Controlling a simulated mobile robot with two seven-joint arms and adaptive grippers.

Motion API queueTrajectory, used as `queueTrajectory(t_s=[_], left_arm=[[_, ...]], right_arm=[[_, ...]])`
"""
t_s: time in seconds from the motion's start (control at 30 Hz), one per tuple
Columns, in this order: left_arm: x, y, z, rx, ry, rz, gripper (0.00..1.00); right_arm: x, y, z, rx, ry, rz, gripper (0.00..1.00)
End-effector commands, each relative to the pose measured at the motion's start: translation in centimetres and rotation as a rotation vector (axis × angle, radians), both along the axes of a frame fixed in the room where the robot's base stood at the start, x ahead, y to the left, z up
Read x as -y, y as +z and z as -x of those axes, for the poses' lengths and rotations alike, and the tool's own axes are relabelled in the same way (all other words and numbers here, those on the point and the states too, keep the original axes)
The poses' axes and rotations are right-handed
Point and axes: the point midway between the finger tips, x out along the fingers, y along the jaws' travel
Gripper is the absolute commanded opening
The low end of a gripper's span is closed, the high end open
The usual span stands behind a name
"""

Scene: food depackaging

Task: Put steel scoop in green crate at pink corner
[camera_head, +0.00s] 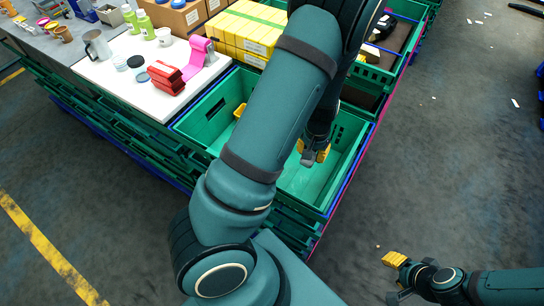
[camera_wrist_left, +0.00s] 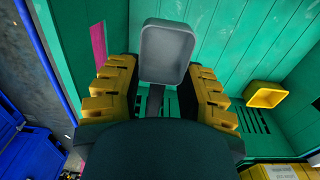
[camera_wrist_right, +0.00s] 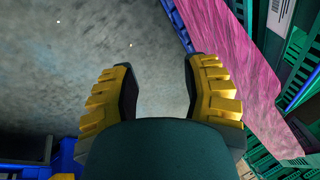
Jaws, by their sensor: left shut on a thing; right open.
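My left gripper (camera_head: 314,151) is inside the near green crate (camera_head: 208,106), its arm crossing the head view. In the left wrist view its yellow-padded fingers (camera_wrist_left: 155,92) are shut on the handle of the grey steel scoop (camera_wrist_left: 166,52), whose bowl points away over the green crate floor. In the head view a grey part of the scoop (camera_head: 309,158) shows below the fingers. Pink shows at the crate's wall (camera_wrist_left: 98,42) in the left wrist view. My right gripper (camera_head: 396,279) is open and empty over the floor outside the crate; its fingers (camera_wrist_right: 160,85) are apart.
A yellow open container (camera_wrist_left: 266,95) lies in the crate, partly hidden by my arm in the head view. A white board (camera_head: 120,80) to the left holds a red item (camera_head: 167,78), a pink roll (camera_head: 196,50) and bottles. Yellow boxes (camera_head: 245,30) stand behind.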

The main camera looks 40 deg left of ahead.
Motion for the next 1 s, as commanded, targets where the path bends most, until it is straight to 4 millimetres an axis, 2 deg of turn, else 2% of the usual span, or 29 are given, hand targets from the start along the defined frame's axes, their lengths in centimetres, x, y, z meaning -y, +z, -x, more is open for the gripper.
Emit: queueTrajectory(t_s=[0.03, 0.1, 0.3, 0.57, 0.8, 1.0], left_arm=[[-0.1, -2.3, 0.0, 0.000, 0.000, -0.001, 0.04], [-0.1, -4.1, 0.0, 0.000, 0.001, -0.001, 0.04], [0.0, -7.6, 0.0, 0.000, 0.000, 0.000, 0.04], [0.0, -9.6, 0.0, 0.000, 0.001, 0.000, 0.04], [0.0, -13.8, 0.1, -0.002, 0.002, 0.000, 0.04], [0.0, -15.5, 0.0, 0.000, 0.000, 0.001, 0.04]], right_arm=[[-0.1, -2.0, 0.2, -0.004, 0.003, 0.000, 0.47], [-0.1, -3.4, 0.4, -0.010, 0.007, 0.000, 0.47], [-0.3, -6.0, 1.0, -0.024, 0.017, 0.000, 0.47], [-0.3, -7.0, 1.3, -0.030, 0.024, -0.001, 0.47], [-0.4, -8.3, 1.6, -0.039, 0.030, -0.003, 0.47], [-0.4, -8.7, 1.7, -0.038, 0.031, -0.004, 0.47]])
